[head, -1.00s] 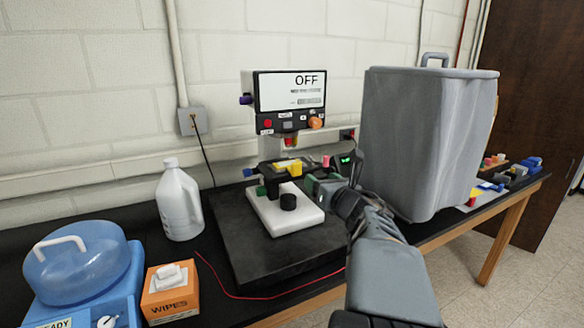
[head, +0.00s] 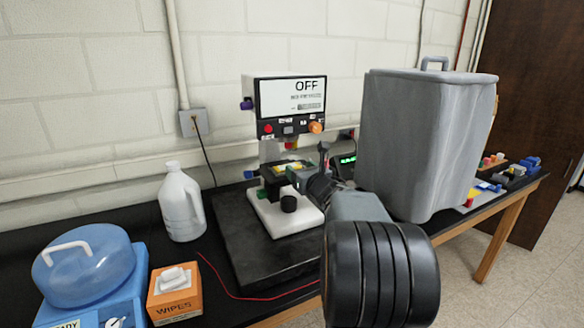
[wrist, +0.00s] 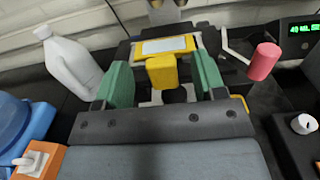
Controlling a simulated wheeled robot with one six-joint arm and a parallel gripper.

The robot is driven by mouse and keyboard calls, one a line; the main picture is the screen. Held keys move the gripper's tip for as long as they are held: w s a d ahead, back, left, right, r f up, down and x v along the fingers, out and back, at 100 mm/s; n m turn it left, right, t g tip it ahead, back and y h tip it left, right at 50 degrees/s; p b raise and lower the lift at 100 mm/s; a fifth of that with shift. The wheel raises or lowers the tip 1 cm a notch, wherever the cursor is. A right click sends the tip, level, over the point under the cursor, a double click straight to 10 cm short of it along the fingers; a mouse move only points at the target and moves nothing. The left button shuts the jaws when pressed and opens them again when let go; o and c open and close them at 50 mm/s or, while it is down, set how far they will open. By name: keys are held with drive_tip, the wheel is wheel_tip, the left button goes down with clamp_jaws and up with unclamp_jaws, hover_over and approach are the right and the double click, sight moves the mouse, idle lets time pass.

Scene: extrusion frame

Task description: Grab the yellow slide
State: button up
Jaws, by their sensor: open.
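The yellow slide (wrist: 184,45), a flat yellow frame with a pale window, lies on the dark stage of the microscope-like instrument. A yellow block (wrist: 162,74) stands at its near side; I cannot tell whether the two are joined. In the head view the slide (head: 289,168) is small and partly hidden by my gripper (head: 291,176). In the wrist view my gripper (wrist: 162,80) is open, with green fingers on either side of the yellow block. Gaps show between the block and both fingers. The fingers point toward the instrument.
The instrument (head: 290,108) has an OFF screen and a white base. A pink-knobbed lever (wrist: 264,62) is right of the fingers. A large grey bin (head: 425,145) stands close right. A white jug (head: 181,203), a wipes box (head: 174,295) and a blue-lidded device (head: 85,265) are left.

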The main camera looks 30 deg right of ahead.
drive_tip(key=shift+w+d, duration=0.15)
drive_tip(key=shift+w, duration=1)
drive_tip(key=c, duration=1)
drive_tip(key=shift+r, duration=0.1)
